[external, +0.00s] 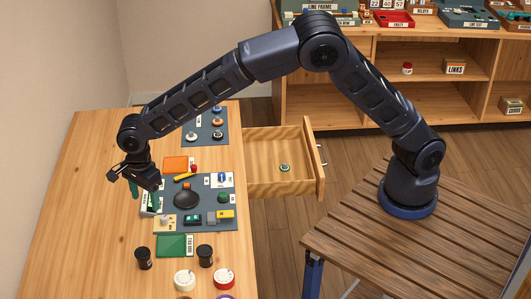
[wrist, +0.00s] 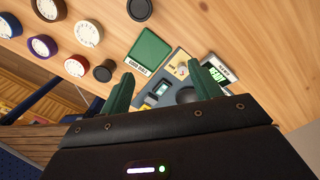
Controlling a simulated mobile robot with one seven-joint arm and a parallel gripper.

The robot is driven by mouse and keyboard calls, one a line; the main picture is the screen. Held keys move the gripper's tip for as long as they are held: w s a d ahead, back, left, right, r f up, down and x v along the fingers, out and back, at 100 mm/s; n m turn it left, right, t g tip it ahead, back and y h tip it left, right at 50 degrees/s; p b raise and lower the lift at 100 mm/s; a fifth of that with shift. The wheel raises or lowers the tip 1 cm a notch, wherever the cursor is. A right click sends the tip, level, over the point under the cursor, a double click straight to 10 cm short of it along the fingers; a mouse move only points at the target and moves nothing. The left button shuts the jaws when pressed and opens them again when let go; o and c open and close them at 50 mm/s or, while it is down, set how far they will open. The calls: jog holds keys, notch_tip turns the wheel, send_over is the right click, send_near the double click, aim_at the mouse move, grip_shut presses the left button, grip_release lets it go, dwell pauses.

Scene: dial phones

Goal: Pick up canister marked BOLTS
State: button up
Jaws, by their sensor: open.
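No label reading BOLTS is legible in either view. Two dark canisters stand on the wooden table, a left one (external: 143,258) and a right one (external: 205,255); the writing on them is too small to read. In the wrist view two dark round tops show, one at the top edge (wrist: 139,9) and one lower left (wrist: 105,70). My gripper (external: 143,196) is over the table beside the grey mat's left edge, behind the canisters in the external view. Its green fingers are apart with nothing held between them; the wrist view shows them too (wrist: 164,82).
A grey mat (external: 230,190) carries a black disc (external: 186,199) and small parts. A green pad (external: 172,246) lies near the canisters. White-faced (external: 184,280) and red (external: 224,278) dials stand in front. An open drawer (external: 262,180) juts right. Shelves (external: 430,88) stand behind.

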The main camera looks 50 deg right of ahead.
jog(key=m, duration=0.1)
send_near(142, 252)
jog(key=f, duration=0.2)
jog(key=d+f, duration=0.1)
jog(key=f, duration=0.2)
jog(key=shift+a+f, duration=0.2)
jog(key=shift+f, duration=0.7)
jog(key=shift+a+f, duration=0.2)
jog(key=shift+f, duration=0.7)
jog(key=shift+a+f, duration=0.15)
jog(key=shift+f, duration=0.75)
jog(key=c, duration=0.9)
